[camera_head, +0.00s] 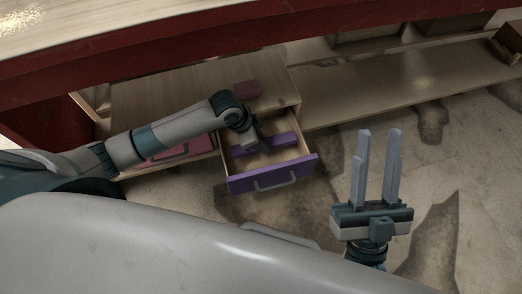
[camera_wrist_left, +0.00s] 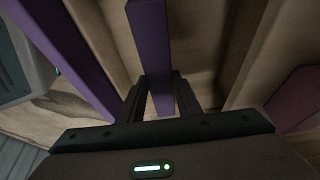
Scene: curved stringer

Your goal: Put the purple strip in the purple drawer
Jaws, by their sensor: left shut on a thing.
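The purple drawer (camera_head: 272,176) is pulled open from the cabinet under the workbench; its front also shows in the left wrist view (camera_wrist_left: 66,60). The purple strip (camera_head: 281,143) is within the drawer's outline in the head view. In the left wrist view the strip (camera_wrist_left: 152,50) runs between the fingers. My left gripper (camera_head: 257,144) is shut on the strip over the drawer. Whether the strip touches the drawer floor cannot be told. My right gripper (camera_head: 378,165) is open and empty, fingers pointing up, to the right of the drawer.
A pink drawer front (camera_head: 178,154) is beside the purple drawer, partly behind my left arm. The red workbench edge (camera_head: 200,45) crosses above. A low wooden shelf (camera_head: 400,85) extends right. The stained floor right of the drawer is clear.

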